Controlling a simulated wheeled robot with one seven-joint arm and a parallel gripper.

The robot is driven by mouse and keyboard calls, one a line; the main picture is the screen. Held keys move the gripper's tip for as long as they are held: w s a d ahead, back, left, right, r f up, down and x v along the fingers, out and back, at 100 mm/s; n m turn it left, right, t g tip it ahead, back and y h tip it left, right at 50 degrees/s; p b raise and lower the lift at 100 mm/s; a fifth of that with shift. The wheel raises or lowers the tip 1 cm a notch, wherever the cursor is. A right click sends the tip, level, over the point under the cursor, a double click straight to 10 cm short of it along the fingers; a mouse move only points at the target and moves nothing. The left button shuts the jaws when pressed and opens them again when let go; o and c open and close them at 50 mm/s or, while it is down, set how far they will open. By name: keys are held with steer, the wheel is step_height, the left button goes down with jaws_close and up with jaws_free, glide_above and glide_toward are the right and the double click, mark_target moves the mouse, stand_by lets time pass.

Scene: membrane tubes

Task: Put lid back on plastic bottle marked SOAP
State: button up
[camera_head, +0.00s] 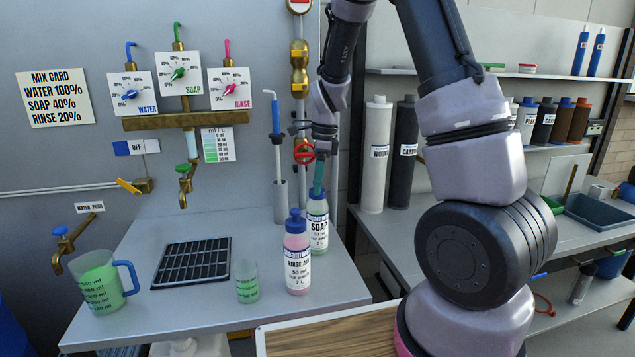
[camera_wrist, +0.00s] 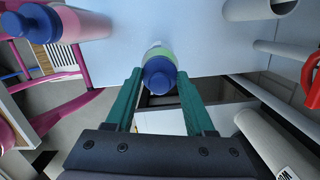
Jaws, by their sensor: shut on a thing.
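The SOAP bottle (camera_head: 318,228) stands upright on the bench, behind and right of the pink RINSE AID bottle (camera_head: 297,262). My gripper (camera_head: 318,188) points down at the top of the SOAP bottle, its teal fingers over the blue neck area. In the wrist view, my gripper (camera_wrist: 159,76) is shut on the blue lid (camera_wrist: 159,80), one finger on each side. The pale green bottle body (camera_wrist: 157,51) shows just beyond the lid. I cannot tell whether the lid is seated on the neck or slightly above it.
A green-filled jug (camera_head: 100,283), a black drain grid (camera_head: 192,262) and a small green beaker (camera_head: 246,281) stand on the bench. A grey tube holder (camera_head: 280,202) is close behind the bottle. A red valve wheel (camera_head: 304,151) is on the pipe near my gripper.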

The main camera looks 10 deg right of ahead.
steer(key=o, duration=1.6)
steer(key=shift+c, duration=0.2)
steer(key=shift+r, duration=3.5)
jaws_close()
steer(key=shift+f, duration=0.1)
